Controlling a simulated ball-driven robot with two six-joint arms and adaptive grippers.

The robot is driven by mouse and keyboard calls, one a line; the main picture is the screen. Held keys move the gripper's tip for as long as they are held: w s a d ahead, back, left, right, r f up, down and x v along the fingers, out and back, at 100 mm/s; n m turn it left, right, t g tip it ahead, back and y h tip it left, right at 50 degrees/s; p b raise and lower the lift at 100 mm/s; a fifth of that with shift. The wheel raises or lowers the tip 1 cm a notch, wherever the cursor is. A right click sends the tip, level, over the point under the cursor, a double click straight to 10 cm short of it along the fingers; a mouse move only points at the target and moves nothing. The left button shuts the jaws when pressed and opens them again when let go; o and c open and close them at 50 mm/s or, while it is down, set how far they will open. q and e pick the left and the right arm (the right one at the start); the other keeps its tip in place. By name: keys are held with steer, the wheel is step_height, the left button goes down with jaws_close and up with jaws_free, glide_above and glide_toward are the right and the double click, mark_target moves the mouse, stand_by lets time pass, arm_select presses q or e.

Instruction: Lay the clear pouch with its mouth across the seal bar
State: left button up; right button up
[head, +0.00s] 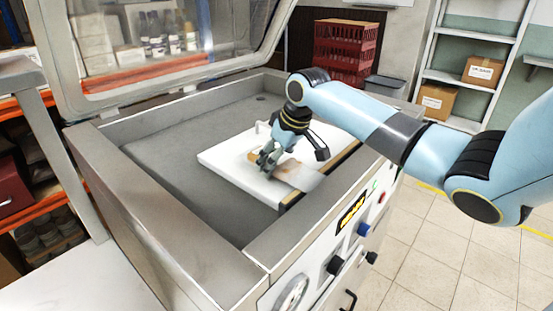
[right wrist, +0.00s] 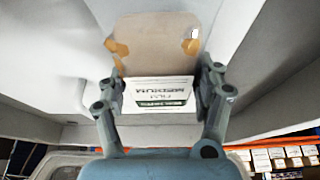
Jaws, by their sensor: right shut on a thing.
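My right gripper (head: 267,162) is low over the white plate (head: 232,158) inside the open chamber machine. It is shut on the clear pouch (head: 304,178). The right wrist view shows the pouch (right wrist: 155,50) with orange-brown pieces inside and a white label with a green band reading "MEDIUM" between the fingers (right wrist: 162,98). In the head view the pouch's pale end reaches right, over the middle of the narrow seal bar (head: 346,154) at the plate's right edge. The bar's near and far ends show. Whether the pouch touches the bar is unclear. My left gripper is out of view.
The machine's clear lid (head: 165,40) stands open at the back. Chamber walls (head: 175,215) surround the plate, with bare grey floor (head: 190,120) to the left. The front panel has knobs and a gauge (head: 290,295). Red crates (head: 345,50) and shelves stand behind.

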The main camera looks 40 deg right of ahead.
mark_target(291, 165)
steer(key=shift+f, duration=0.15)
steer(key=o, duration=1.4)
steer(key=shift+c, duration=0.2)
steer(key=v, duration=1.2)
